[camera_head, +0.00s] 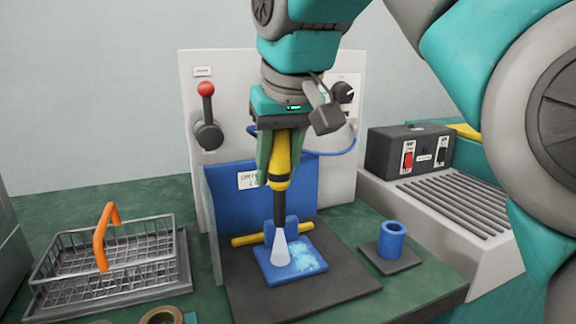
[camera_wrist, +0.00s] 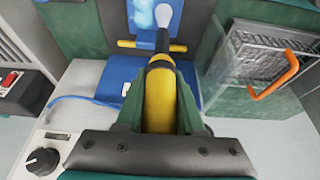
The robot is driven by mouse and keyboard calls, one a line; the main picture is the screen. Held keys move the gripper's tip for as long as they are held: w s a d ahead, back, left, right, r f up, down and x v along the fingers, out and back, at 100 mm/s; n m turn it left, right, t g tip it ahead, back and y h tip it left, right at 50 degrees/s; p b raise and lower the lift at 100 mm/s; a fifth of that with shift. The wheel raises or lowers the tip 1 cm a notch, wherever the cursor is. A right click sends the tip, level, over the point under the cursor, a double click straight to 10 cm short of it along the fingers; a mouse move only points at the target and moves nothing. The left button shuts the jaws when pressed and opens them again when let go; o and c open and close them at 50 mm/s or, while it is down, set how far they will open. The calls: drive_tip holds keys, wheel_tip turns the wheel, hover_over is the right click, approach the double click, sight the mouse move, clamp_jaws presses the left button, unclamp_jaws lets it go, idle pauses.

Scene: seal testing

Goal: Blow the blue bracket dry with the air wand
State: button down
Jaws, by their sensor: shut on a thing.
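My gripper (camera_head: 278,172) is shut on the yellow and black air wand (camera_head: 280,165), which points down. A pale cone of air spreads from its black nozzle onto the blue bracket (camera_head: 305,262). The bracket lies on a dark mat, with an upright part behind its flat plate. Light wet-looking patches show on the plate's right side. In the wrist view, the wand (camera_wrist: 160,95) runs between the fingers of my gripper (camera_wrist: 160,125), and the bracket (camera_wrist: 146,14) shows at the top with pale patches. A yellow rod (camera_head: 250,239) lies across behind the plate.
A wire basket (camera_head: 60,283) with an orange handle stands at the left. A blue cylindrical holder (camera_head: 391,240) stands right of the mat (camera_head: 335,292). A blue panel (camera_head: 225,190) rises behind, before a grey board with a red-knobbed lever (camera_head: 206,90). A grey conveyor-like unit (camera_head: 455,200) is at right.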

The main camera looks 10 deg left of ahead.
drive_tip(key=shift+w+d, duration=0.15)
drive_tip(key=shift+d, duration=0.1)
drive_tip(key=shift+w+d, duration=0.15)
drive_tip(key=shift+d, duration=0.15)
drive_tip(key=shift+w+d, duration=0.15)
drive_tip(key=shift+d, duration=0.15)
drive_tip(key=shift+w+d+p, duration=0.2)
drive_tip(key=shift+d+p, duration=0.1)
drive_tip(key=shift+w+d, duration=0.25)
drive_tip(key=shift+d, duration=0.25)
